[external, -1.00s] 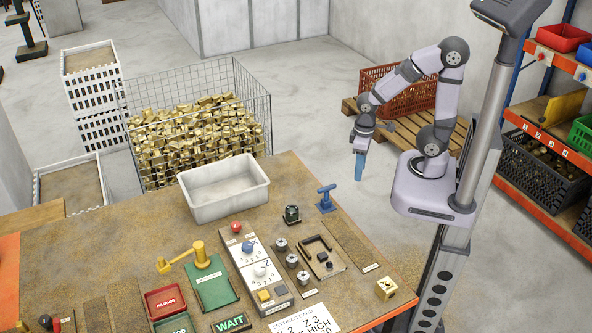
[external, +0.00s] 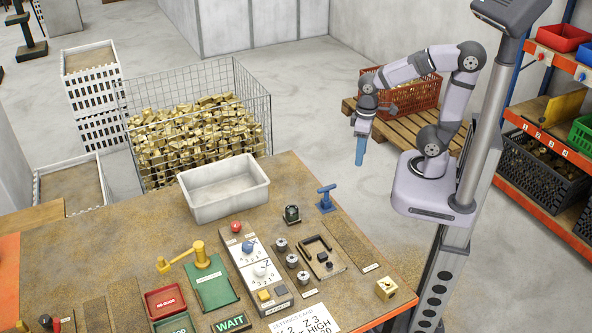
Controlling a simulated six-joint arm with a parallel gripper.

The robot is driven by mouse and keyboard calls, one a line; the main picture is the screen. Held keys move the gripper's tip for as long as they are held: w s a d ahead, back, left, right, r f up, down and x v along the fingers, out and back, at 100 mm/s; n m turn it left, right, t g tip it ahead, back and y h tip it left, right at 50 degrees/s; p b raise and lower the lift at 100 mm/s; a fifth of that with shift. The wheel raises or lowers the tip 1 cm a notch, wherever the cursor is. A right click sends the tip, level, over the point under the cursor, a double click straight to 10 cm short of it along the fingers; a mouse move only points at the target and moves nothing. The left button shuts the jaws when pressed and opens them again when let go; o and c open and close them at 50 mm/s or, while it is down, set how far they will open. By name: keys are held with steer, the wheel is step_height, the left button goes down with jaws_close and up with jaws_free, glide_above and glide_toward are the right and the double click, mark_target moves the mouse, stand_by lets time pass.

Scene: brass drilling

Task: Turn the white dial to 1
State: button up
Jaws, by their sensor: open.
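The white dial (external: 260,271) is on the light control panel (external: 240,252), below the blue dial (external: 248,247). Small numbers are printed around it, but its setting is too small to read. My gripper (external: 360,152) points down in the air beyond the table's right edge, up and to the right of the panel. It is open, with blue fingers, and touches nothing.
A red button (external: 236,227) tops the panel. A yellow lever (external: 186,258) is at left.

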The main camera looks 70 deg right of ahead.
steer(key=w+a+f+n+t+y+b, duration=0.1)
steer(key=w+a+f+n+t+y, duration=0.15)
steer(key=w+a, duration=0.6)
steer(key=w+a+f+n+t+y+b, duration=0.1)
steer(key=w+a+n+t, duration=0.3)
steer(key=a, duration=0.7)
steer(key=s+a+r+n+t+y+b, duration=0.1)
steer(key=a+y, duration=0.2)
steer(key=a, duration=0.8)
steer(key=a+r+n+t+y, duration=0.1)
steer(key=a+r+t+y, duration=0.15)
steer(key=a, duration=0.95)
glide_toward(261, 267)
steer(key=shift+w, duration=0.6)
steer(key=shift+a+f+n+g+y, duration=0.1)
steer(key=shift+f+n+g+y, duration=0.05)
steer(key=shift+n+g+y, duration=0.15)
steer(key=shift+w, duration=0.1)
steer(key=shift+p+x, duration=0.85)
steer(key=shift+x, duration=2.75)
